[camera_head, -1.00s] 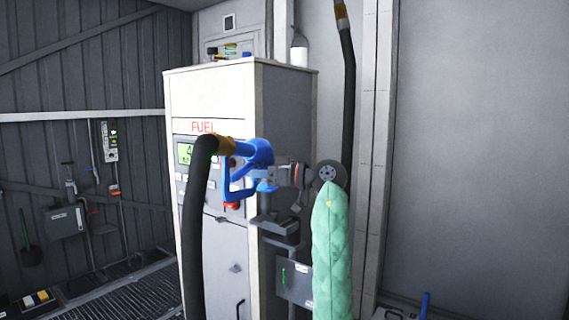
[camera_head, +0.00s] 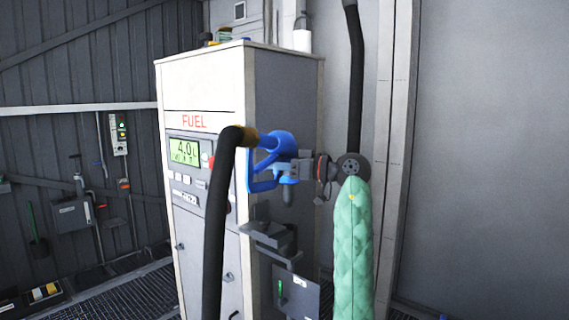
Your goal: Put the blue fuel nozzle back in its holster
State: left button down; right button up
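The blue fuel nozzle (camera_head: 277,150) is in the air in front of the fuel pump (camera_head: 204,80), with a thick black hose (camera_head: 219,220) hanging from its left end. My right gripper (camera_head: 292,170), on the green-sleeved arm (camera_head: 352,245) from the lower right, is shut on the nozzle. The nozzle's grey tip points down. A dark grey bracket (camera_head: 272,238), which looks like the holster, sticks out from the pump's side just below the nozzle, apart from it. My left gripper is out of view.
The pump's display (camera_head: 185,151) reads about 4.0 L. A grey box (camera_head: 296,293) with a green handle is below the bracket. Another black hose (camera_head: 356,80) hangs behind my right arm. The grey wall at the right is bare.

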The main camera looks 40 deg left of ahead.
pick_arm(q)
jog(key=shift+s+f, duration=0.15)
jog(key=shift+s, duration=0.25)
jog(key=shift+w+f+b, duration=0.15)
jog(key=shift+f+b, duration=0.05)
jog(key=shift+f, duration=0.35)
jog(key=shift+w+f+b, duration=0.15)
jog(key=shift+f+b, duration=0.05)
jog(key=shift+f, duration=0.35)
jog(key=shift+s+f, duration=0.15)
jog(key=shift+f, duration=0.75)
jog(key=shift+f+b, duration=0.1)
jog(key=shift+b, duration=0.2)
pick_arm(e)
jog(key=shift+w+a+f, duration=0.2)
jog(key=shift+a+f, duration=0.65)
jog(key=shift+f, duration=0.1)
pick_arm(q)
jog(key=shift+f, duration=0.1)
pick_arm(e)
jog(key=shift+f, duration=0.1)
pick_arm(q)
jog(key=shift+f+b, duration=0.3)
jog(key=shift+b, duration=0.25)
pick_arm(e)
jog(key=shift+f, duration=0.4)
